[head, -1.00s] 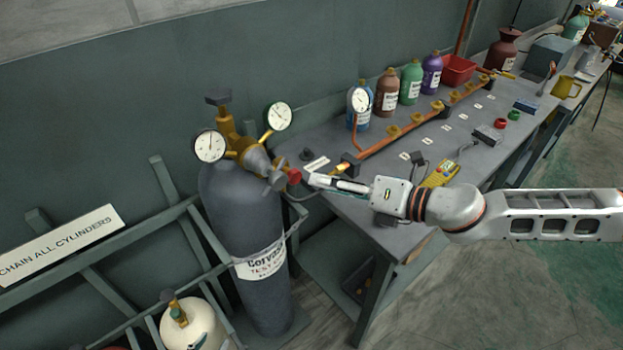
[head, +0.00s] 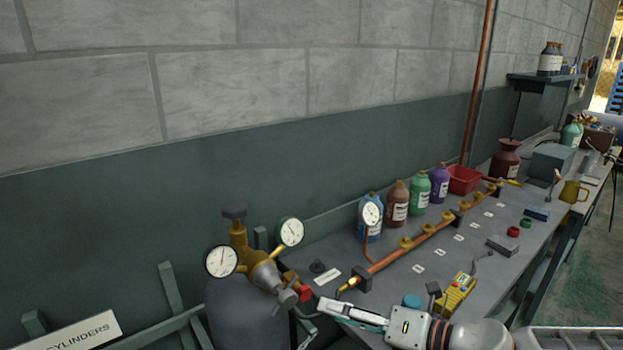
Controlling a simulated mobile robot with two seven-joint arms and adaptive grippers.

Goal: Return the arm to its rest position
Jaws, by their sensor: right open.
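My right arm reaches in from the lower right, over the front of the workbench (head: 480,265). My right gripper (head: 325,307) is open and points left. Its fingertips are close to the red knob (head: 304,293) of the brass regulator (head: 262,272), a small gap to the right of it. The regulator carries two round white gauges (head: 222,261) and sits on a dark grey cylinder (head: 240,315). The cylinder's lower part is cut off by the picture's bottom edge. My left gripper is not in view.
A copper manifold pipe (head: 400,256) with brass valves runs along the bench. Several coloured bottles (head: 397,205) and a red bin (head: 464,180) stand behind it. A yellow meter (head: 455,296) lies close to my right gripper. A sign (head: 75,340) is at lower left.

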